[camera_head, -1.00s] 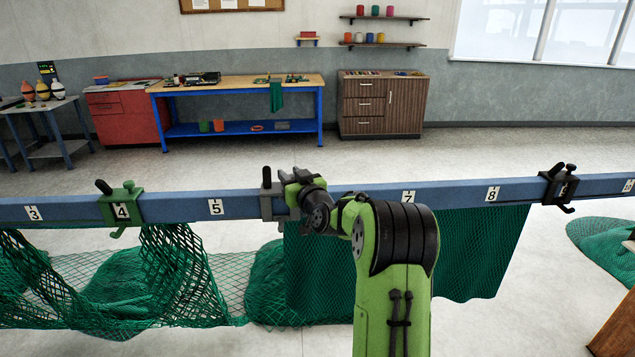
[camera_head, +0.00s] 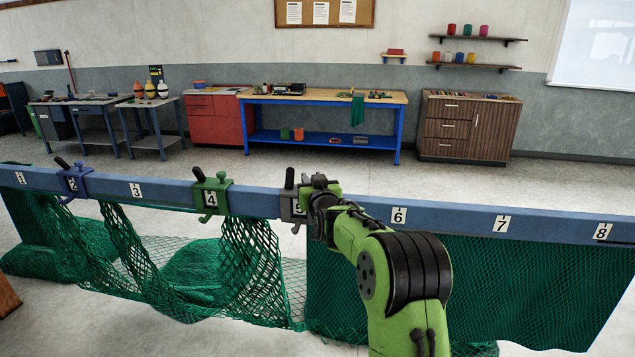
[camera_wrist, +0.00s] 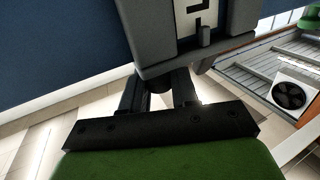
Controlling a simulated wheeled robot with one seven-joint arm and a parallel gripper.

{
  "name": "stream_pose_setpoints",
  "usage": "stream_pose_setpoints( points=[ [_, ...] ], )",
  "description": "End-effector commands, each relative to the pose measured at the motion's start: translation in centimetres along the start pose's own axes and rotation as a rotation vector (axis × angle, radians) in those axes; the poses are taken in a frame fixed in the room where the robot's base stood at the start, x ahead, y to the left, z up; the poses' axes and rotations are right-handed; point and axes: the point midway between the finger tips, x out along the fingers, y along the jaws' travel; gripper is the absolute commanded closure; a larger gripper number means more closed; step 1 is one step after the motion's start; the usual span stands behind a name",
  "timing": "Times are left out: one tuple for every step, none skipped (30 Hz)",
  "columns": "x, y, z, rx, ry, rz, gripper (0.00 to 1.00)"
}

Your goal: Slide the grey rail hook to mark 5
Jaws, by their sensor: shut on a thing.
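The grey rail hook (camera_head: 287,206) sits on the blue rail (camera_head: 455,217) at the mark 5 plate (camera_head: 298,208), which shows partly beside my gripper. My gripper (camera_head: 319,184) is at the hook's right side in the head view. In the wrist view, my gripper (camera_wrist: 158,86) is shut on a part of the grey hook (camera_wrist: 160,45). A white plate with a black figure shows in the hook's opening there, cut off by the frame edge. My gripper hides part of the hook in the head view.
A green hook (camera_head: 210,196) sits at mark 4, left of the grey one. A blue-purple hook (camera_head: 74,182) sits at mark 2. Green nets (camera_head: 540,285) hang under the rail. The rail is bare from mark 6 (camera_head: 398,215) to mark 8.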

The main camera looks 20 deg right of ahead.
Motion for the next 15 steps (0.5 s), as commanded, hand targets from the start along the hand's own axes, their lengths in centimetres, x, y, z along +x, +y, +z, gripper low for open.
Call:
stream_pose_setpoints(
  points=[
    [0.00,-0.45,-0.68,0.005,0.016,-0.009,1.00],
    [0.00,-0.46,-0.70,0.005,0.016,-0.010,1.00],
    [0.00,-0.48,-0.74,0.005,0.017,-0.010,1.00],
    [0.00,-0.49,-0.76,0.005,0.017,-0.010,1.00],
    [0.00,-0.50,-0.79,0.005,0.018,-0.011,1.00],
    [0.00,-0.51,-0.81,0.005,0.018,-0.011,0.65],
    [-0.01,-0.51,-0.82,0.005,0.019,-0.011,0.60],
    [-0.01,-0.50,-0.82,0.005,0.018,-0.011,0.56],
    [-0.01,-0.47,-0.79,0.004,0.017,-0.010,0.51],
    [-0.01,-0.45,-0.74,0.004,0.016,-0.009,0.51],
    [-0.01,-0.42,-0.70,0.004,0.015,-0.009,0.51],
    [-0.01,-0.38,-0.63,0.003,0.014,-0.008,0.51],
    [-0.01,-0.36,-0.59,0.003,0.013,-0.008,0.51],
    [-0.01,-0.33,-0.56,0.003,0.012,-0.007,0.51],
    [-0.01,-0.31,-0.52,0.003,0.012,-0.007,0.51]
  ],
)
